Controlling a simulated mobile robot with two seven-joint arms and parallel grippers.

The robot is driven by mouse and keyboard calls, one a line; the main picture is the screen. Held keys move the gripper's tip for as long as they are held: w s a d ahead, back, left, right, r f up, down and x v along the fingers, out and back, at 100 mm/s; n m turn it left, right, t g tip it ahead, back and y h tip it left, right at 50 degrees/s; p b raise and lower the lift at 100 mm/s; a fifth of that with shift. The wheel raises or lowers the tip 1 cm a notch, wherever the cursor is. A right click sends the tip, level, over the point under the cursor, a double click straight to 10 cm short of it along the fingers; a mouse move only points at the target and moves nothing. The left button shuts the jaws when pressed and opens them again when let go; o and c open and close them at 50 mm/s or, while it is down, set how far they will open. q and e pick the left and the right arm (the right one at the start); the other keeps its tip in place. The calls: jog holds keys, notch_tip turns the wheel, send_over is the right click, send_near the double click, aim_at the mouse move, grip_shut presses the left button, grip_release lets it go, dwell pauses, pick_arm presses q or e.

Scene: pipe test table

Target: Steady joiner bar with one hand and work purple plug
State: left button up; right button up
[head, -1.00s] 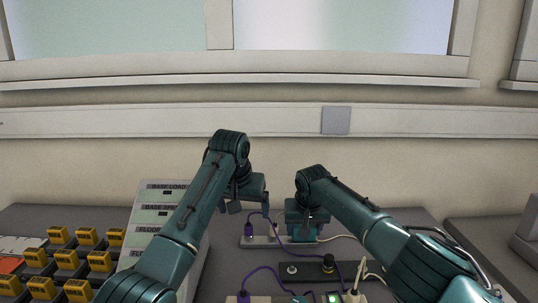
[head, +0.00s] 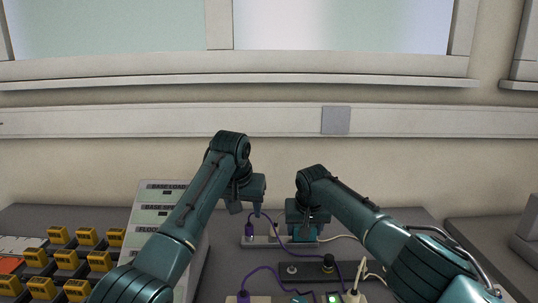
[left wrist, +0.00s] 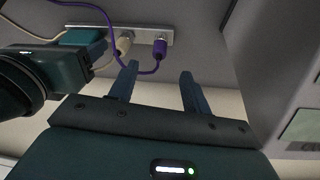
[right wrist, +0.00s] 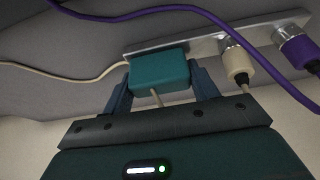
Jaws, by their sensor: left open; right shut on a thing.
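The joiner bar (head: 258,242) is a light grey strip at the back of the table, also in the left wrist view (left wrist: 143,36) and right wrist view (right wrist: 204,46). A purple plug (head: 249,229) with a purple cord stands in one end of it. My left gripper (left wrist: 158,72) is open and empty; the purple plug (left wrist: 160,48) lies in line with the gap between its fingers, just beyond the tips. My right gripper (right wrist: 163,84) is shut on the teal block (right wrist: 158,72) at the bar's other end. A cream plug (right wrist: 238,64) sits between block and purple plug.
A dark strip (head: 308,272) with knobs lies nearer, with purple and cream leads around it. A sloped label panel (head: 150,212) stands left of the bar, beside several yellow blocks (head: 67,259). The purple cord loops close to my left fingers.

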aim_at(249, 226)
pick_arm(q)
jog(key=x, duration=0.8)
jog(key=shift+w+d+f, duration=0.1)
jog(key=shift+f, duration=0.15)
jog(key=shift+w+f, duration=0.1)
jog(key=shift+f, duration=0.45)
jog(key=shift+c, duration=0.6)
grip_shut()
jog(key=shift+o, duration=2)
grip_release()
jog(key=o, duration=0.4)
jog(key=shift+o, duration=0.8)
jog(key=shift+d, duration=0.1)
